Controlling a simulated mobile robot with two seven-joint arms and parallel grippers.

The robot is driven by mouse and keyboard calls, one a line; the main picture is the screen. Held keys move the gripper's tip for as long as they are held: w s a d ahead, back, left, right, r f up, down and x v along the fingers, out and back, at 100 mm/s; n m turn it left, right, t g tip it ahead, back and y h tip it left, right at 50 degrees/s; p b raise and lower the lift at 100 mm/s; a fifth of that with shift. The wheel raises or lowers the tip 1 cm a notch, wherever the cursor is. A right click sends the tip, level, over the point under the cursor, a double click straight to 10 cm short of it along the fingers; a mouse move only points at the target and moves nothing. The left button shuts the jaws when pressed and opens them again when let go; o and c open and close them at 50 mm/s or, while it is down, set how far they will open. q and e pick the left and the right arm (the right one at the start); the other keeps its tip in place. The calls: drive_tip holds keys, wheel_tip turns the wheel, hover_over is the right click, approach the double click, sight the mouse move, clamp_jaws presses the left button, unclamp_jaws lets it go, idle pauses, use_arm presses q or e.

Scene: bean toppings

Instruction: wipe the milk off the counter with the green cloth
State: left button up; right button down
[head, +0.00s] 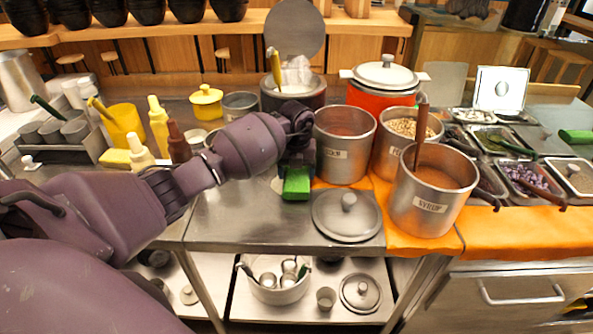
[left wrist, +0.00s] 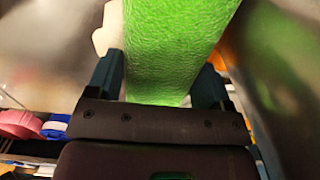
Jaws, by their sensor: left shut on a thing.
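The green cloth (head: 296,184) is in my left gripper (head: 297,163), just above or on the steel counter (head: 235,215), left of the steel pots. I cannot tell whether the cloth touches the counter. In the left wrist view the cloth (left wrist: 165,45) lies between the two fingers of the left gripper (left wrist: 158,88), which is shut on it. A white patch of milk (left wrist: 104,32) shows beside the cloth there, partly hidden by it. In the head view a little of the milk (head: 276,185) shows left of the cloth. My right gripper is not in view.
A steel pot (head: 345,145) stands close right of the gripper, and a pot lid (head: 347,214) lies in front of it. The syrup pot (head: 432,195) stands on an orange cloth (head: 515,228). Bottles (head: 159,124) stand to the left. The counter's front left is clear.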

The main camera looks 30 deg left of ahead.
sight(279, 182)
use_arm(q)
drive_tip(key=shift+f, duration=0.3)
drive_tip(key=shift+a, duration=0.1)
drive_tip(key=shift+s+a+r, duration=0.1)
drive_tip(key=shift+s+a, duration=0.35)
drive_tip(key=shift+a, duration=0.25)
drive_tip(key=shift+s+a+p, duration=0.35)
drive_tip(key=shift+s+a, duration=0.1)
drive_tip(key=shift+a, duration=0.25)
drive_tip(key=shift+s+a+p, duration=0.3)
drive_tip(key=shift+s+a, duration=0.1)
drive_tip(key=shift+a, duration=0.25)
drive_tip(key=shift+f, duration=0.3)
drive_tip(key=shift+d, duration=0.1)
drive_tip(key=shift+w+d+b, duration=0.15)
drive_tip(key=shift+w+d, duration=0.25)
drive_tip(key=shift+d, duration=0.3)
drive_tip(key=shift+w+d+b, duration=0.15)
drive_tip(key=shift+w+d, duration=0.25)
drive_tip(key=shift+d, duration=0.25)
drive_tip(key=shift+w+d+b, duration=0.15)
drive_tip(key=shift+w+d, duration=0.25)
drive_tip(key=shift+d, duration=0.3)
